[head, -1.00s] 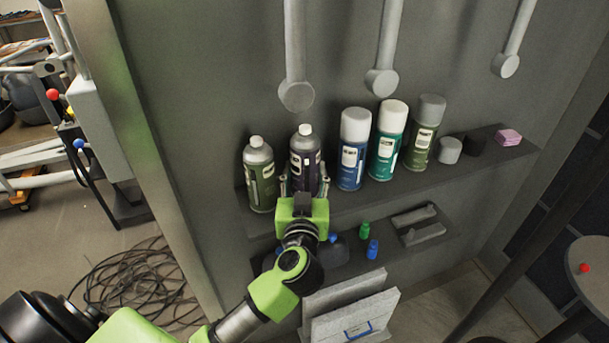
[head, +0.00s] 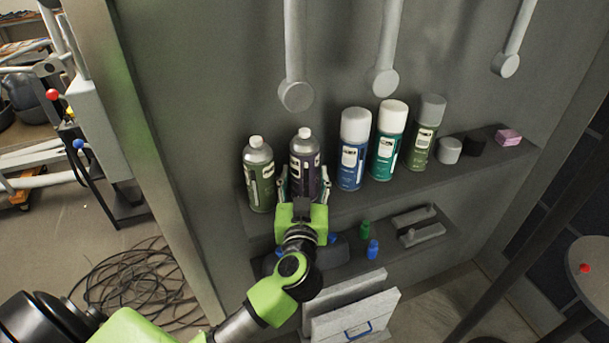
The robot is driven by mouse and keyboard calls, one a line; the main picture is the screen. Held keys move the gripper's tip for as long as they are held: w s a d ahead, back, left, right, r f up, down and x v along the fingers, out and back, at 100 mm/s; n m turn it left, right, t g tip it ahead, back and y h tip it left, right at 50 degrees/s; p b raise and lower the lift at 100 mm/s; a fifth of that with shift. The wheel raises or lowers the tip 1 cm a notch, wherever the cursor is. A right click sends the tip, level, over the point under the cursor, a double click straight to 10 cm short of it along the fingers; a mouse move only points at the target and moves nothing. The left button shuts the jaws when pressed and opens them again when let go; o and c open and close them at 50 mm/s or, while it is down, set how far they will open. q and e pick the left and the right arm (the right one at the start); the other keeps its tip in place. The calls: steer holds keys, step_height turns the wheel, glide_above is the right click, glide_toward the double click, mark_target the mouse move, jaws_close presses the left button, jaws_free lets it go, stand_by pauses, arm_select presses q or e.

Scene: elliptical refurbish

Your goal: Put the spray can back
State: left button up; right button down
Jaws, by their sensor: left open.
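Several spray cans stand upright in a row on the upper shelf (head: 400,190). From the left they are an olive can with a white cap (head: 259,178), a dark purple can with a white cap (head: 304,158), a blue can (head: 352,155), a teal can (head: 387,145) and a green can with a grey cap (head: 423,138). My left gripper (head: 303,186) is open at the front of the purple can, its fingers on either side of the can's lower part. Whether the fingers touch the can cannot be told. My right gripper is not in view.
To the right on the shelf sit a grey cap (head: 448,150), a black piece (head: 472,145) and a pink block (head: 508,137). A lower shelf holds small green (head: 365,229) and blue bottles (head: 373,249). Grey rods (head: 296,95) hang above the cans. Cables (head: 130,285) lie on the floor.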

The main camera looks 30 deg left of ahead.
arm_select(q)
steer(key=b+v, duration=0.1)
steer(key=v, duration=1)
steer(key=shift+s, duration=0.1)
